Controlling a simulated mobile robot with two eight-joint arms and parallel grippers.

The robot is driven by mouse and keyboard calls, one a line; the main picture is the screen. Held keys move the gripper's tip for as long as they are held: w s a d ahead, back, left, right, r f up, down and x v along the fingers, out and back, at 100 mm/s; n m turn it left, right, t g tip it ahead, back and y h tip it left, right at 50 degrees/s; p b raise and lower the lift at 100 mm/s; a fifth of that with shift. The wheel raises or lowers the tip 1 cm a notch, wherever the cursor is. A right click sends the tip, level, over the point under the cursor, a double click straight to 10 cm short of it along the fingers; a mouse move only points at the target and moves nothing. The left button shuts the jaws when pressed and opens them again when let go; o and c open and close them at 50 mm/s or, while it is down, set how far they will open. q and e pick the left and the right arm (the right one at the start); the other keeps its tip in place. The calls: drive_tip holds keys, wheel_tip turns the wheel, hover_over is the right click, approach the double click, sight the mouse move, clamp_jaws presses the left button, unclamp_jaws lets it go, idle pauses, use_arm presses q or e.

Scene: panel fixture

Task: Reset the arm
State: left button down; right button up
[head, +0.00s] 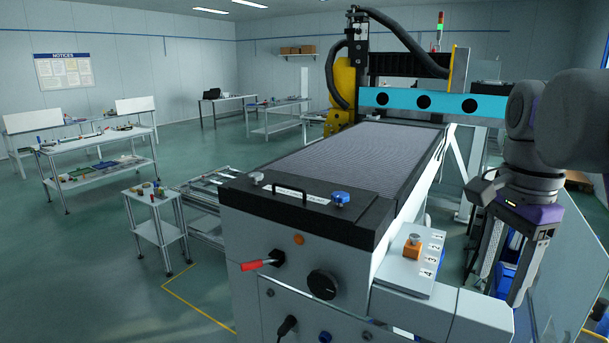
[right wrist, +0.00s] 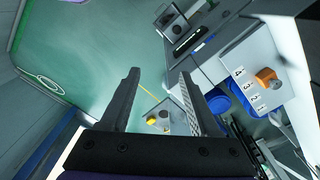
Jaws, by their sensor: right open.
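My right gripper (head: 499,287) hangs at the right side of the head view, fingers pointing down, to the right of the machine's white side panel. In the right wrist view its two dark fingers (right wrist: 160,75) stand apart with nothing between them. My left gripper is in neither view. The white panel (head: 428,282) carries an orange switch block with a metal knob (head: 413,246) and a column of number labels. The orange block also shows at the right of the right wrist view (right wrist: 267,77), apart from the fingers.
A small trolley (head: 156,221) and worktables (head: 95,160) stand at the left. Green floor between them is open.

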drive_tip(key=w+a+f+n+t, duration=0.1)
drive_tip(key=a+f+n, duration=0.15)
drive_tip(key=f, duration=0.35)
drive_tip(key=w+a+f+n+t, duration=0.1)
drive_tip(key=w+f+n+t, duration=0.1)
drive_tip(key=f+n, duration=0.35)
drive_tip(key=s+a+f+n+t, duration=0.1)
drive_tip(key=s+a+f+n, duration=0.1)
drive_tip(key=f, duration=0.6)
drive_tip(key=s+a+f+n+t, duration=0.1)
drive_tip(key=s+a+f+n, duration=0.1)
drive_tip(key=f, duration=0.7)
drive_tip(key=s+a+f+n+t, duration=0.1)
drive_tip(key=s+f+n, duration=0.3)
drive_tip(key=f, duration=0.5)
drive_tip(key=shift+s+a, duration=0.55)
drive_tip(key=shift+s, duration=0.3)
drive_tip(key=shift+c, duration=1)
drive_tip(key=shift+w, duration=0.1)
